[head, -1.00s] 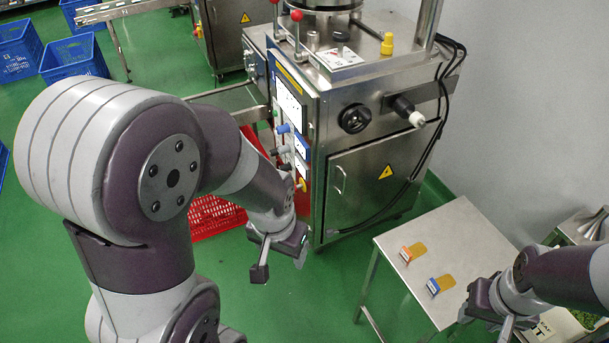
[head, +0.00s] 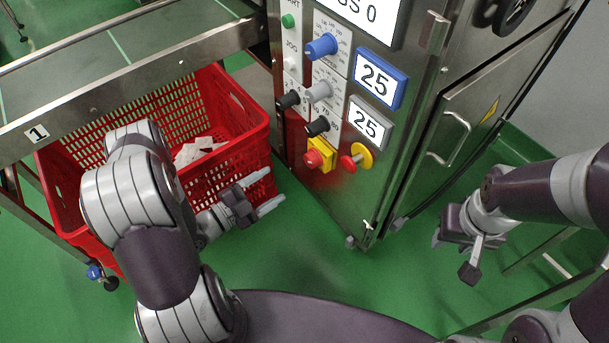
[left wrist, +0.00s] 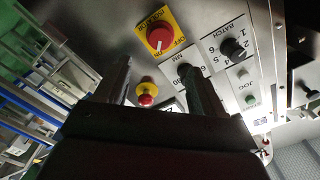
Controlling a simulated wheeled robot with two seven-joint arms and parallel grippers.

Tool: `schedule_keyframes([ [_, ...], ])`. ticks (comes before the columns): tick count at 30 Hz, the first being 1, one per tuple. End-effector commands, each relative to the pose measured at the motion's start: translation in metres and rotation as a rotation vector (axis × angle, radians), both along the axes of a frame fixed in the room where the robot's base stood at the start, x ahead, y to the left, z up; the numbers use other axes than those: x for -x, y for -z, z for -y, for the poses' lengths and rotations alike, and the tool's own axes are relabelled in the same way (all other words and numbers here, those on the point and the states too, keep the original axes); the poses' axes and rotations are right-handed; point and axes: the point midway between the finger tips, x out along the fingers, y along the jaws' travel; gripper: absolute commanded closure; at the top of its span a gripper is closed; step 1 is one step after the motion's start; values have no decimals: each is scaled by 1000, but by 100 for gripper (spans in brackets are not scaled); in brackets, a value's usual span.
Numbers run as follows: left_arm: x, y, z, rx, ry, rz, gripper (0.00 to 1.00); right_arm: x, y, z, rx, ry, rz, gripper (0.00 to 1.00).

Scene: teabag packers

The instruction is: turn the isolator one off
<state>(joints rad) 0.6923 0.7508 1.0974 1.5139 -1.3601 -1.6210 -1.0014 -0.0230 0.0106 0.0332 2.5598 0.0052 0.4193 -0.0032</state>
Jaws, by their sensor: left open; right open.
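The isolator, a red rotary knob on a square yellow plate (head: 320,155), sits low on the steel machine's front panel in the head view. In the left wrist view the isolator (left wrist: 160,38) is upside down, with a white mark on its knob. My left gripper (head: 263,191) is open and empty, left of and below the isolator, apart from it. Its two dark fingers also show in the left wrist view (left wrist: 152,88). A red mushroom button on a yellow disc (head: 358,160) is just right of the isolator. My right gripper (head: 454,258) is open and empty, right of the machine.
Black knobs (head: 317,127), a blue knob (head: 322,46) and displays reading 25 (head: 379,79) are above the isolator. A red crate (head: 235,90) with white packets stands left, beneath a steel conveyor marked 1 (head: 120,75). Green floor is free before the machine.

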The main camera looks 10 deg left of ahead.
Motion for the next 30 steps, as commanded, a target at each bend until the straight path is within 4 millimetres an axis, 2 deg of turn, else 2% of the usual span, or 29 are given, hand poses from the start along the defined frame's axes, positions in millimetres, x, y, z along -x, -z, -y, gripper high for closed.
schedule_keyframes([
  [7, -50, 3, 42, -2, 8, 2, 31, 0, 26, 0, 0, 0, 0, 57],
  [12, -77, 1, 61, -4, 5, 0, 31, 0, 37, 0, 0, 0, 0, 57],
  [18, -89, -2, 70, -1, 2, -2, 31, 0, 40, 0, 0, 0, -1, 57],
  [25, -90, -2, 70, -2, 0, -2, 31, 0, 39, 0, 0, 0, -1, 57],
  [26, -90, -2, 70, -2, 0, -2, 38, 0, 39, 0, 0, 0, 0, 57],
  [30, -90, -2, 70, -2, 0, -2, 83, 0, 39, 0, 0, 0, -1, 57],
])
